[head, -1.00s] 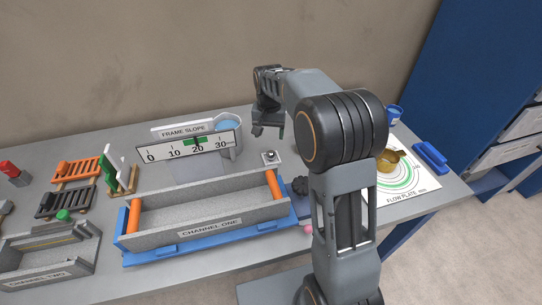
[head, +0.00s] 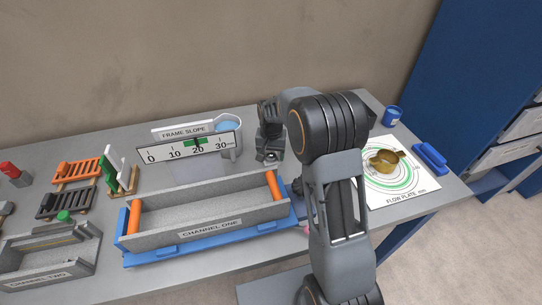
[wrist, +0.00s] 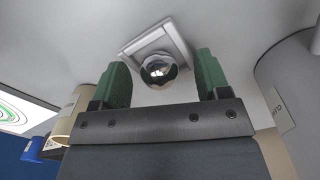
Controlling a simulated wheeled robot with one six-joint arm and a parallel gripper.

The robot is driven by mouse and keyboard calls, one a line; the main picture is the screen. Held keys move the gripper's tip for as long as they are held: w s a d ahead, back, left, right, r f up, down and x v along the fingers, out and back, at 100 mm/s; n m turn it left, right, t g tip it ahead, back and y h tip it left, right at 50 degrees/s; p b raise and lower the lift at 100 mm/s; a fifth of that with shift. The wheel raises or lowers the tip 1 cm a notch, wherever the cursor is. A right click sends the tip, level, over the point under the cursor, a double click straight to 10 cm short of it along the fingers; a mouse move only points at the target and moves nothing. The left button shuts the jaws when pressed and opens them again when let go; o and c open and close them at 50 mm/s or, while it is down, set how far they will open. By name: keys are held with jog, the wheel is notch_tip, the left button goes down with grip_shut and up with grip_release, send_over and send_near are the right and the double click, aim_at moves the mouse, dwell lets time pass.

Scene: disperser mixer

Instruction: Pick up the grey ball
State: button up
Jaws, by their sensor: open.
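The grey ball (wrist: 159,71) is shiny and metallic and sits on a small pale square holder (wrist: 148,40) in the wrist view. My gripper (wrist: 161,66) is open, with one green finger to the left of the ball and one to the right. Gaps show between the ball and both fingers. In the head view my gripper (head: 268,149) points down just above the ball, behind the right end of the channel one trough. The ball and holder are small there and partly covered by the gripper.
The grey channel one trough (head: 170,218) with orange end rollers stands in front. The slope scale (head: 188,149) and a jug (head: 236,148) are close on the left. A flow plate (head: 409,192) with a brownish cup (head: 384,160) lies at right.

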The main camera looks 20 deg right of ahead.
jog(key=c, duration=1.1)
jog(key=shift+r, duration=0.15)
jog(key=shift+c, duration=0.2)
